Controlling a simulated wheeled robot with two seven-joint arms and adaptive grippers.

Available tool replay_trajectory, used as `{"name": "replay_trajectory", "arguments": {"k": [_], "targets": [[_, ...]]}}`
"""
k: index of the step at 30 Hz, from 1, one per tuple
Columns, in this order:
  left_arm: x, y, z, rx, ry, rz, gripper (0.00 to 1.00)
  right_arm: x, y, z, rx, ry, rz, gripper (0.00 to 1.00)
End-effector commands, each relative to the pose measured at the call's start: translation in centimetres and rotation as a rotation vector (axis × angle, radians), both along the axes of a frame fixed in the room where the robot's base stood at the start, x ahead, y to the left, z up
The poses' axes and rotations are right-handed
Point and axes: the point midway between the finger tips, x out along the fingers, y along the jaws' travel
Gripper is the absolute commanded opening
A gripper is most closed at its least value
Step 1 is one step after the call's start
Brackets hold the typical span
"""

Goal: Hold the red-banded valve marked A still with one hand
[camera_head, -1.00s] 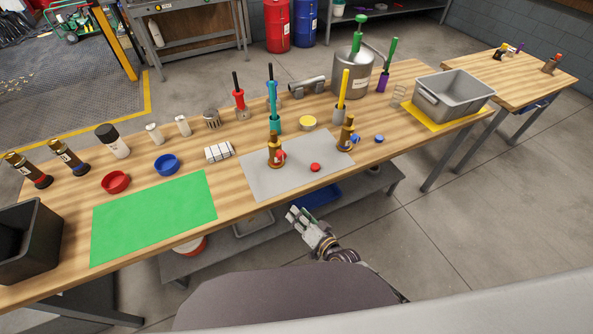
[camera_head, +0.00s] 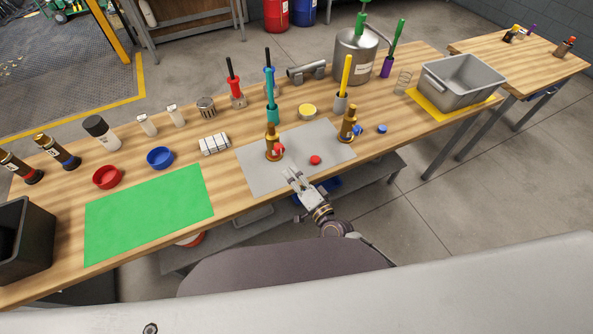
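A brass valve with a red part (camera_head: 273,146) stands upright on the grey mat (camera_head: 258,178). Any letter on it is too small to read. A second brass valve with a blue part (camera_head: 348,124) stands on the mat's right side. A red cap (camera_head: 315,160) lies between them. My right gripper (camera_head: 293,173) is by the mat's front edge, in front of the red-marked valve and apart from it. Its fingers look spread, with nothing between them. My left gripper is not in view.
A teal-handled tool (camera_head: 272,105) stands close behind the red-marked valve. A grey bin (camera_head: 462,82) and metal tank (camera_head: 356,58) stand at the right.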

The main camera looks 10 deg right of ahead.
Motion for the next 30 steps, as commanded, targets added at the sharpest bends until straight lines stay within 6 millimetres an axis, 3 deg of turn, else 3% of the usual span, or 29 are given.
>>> {"name": "replay_trajectory", "arguments": {"k": [12, 22, 25, 30], "targets": [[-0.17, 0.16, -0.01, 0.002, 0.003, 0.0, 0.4, 0.4, -0.92, 0.7, 0.156, 0.032, -0.048, 0.36], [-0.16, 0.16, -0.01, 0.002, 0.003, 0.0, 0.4, 0.4, -0.91, 0.68, 0.175, 0.042, -0.048, 0.36], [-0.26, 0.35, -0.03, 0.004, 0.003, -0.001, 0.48, 0.4, -0.9, 0.68, 0.175, 0.042, -0.048, 0.36], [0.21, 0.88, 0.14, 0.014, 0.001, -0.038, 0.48, 0.4, -0.9, 0.68, 0.174, 0.041, -0.048, 0.36]]}}
